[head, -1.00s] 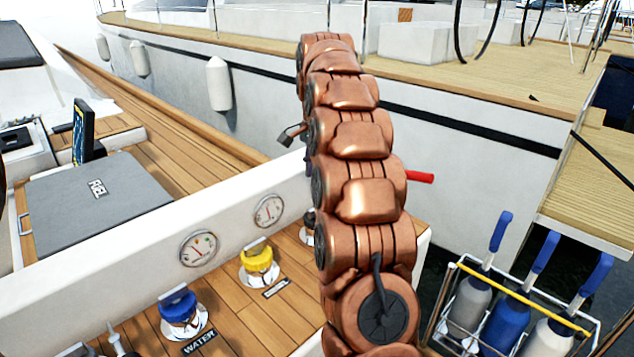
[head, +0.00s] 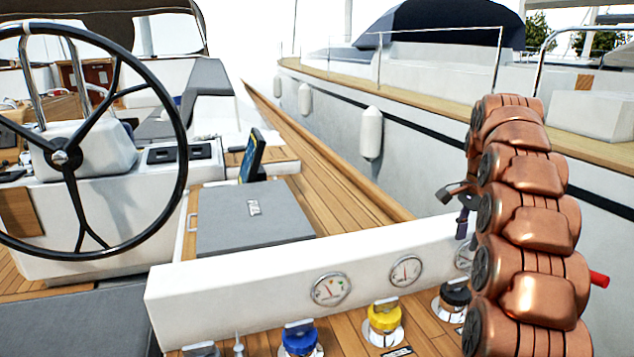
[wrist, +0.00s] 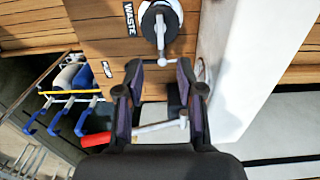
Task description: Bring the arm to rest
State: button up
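My copper arm (head: 527,210) stands upright at the right of the head view. My gripper is mostly hidden behind it there; a dark purple finger shows at the arm's left edge. In the wrist view my gripper (wrist: 158,75) has its two dark fingers apart. A thin grey shaft with a red handle (wrist: 96,140) crosses the gap between the fingers in that view; I cannot tell whether it touches them. The red handle also shows right of the arm in the head view (head: 599,279). Beyond the fingertips is the waste deck fitting (wrist: 160,20) with its black cap.
A white coaming with gauges (head: 330,288) runs beside the arm. Yellow (head: 384,317) and blue (head: 300,340) deck caps are in front of it. A steering wheel (head: 70,150) stands left. A neighbouring hull lies beyond.

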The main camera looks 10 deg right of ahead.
jog(key=s+a+f+n+g, duration=0.1)
jog(key=s+a+n, duration=0.4)
jog(key=a, duration=0.4)
jog(key=s+a+f+n, duration=0.1)
jog(key=s+a+n, duration=0.2)
jog(key=s+a, duration=0.55)
jog(key=s+a+f+n+g, duration=0.1)
jog(key=s+a+f+n, duration=0.25)
jog(key=s, duration=0.45)
jog(key=s+a+f+n, duration=0.2)
jog(key=s+a+f, duration=0.15)
jog(key=s, duration=0.45)
jog(key=s+a+f+n+g, duration=0.1)
jog(key=s+a+f+n, duration=0.25)
jog(key=s, duration=0.45)
notch_tip(320, 180, up, 15)
jog(key=t+p, duration=0.1)
jog(key=p, duration=1.3)
jog(key=shift+w+d+r+p, duration=0.15)
jog(key=shift+w+d+p, duration=0.15)
jog(key=shift+w, duration=0.1)
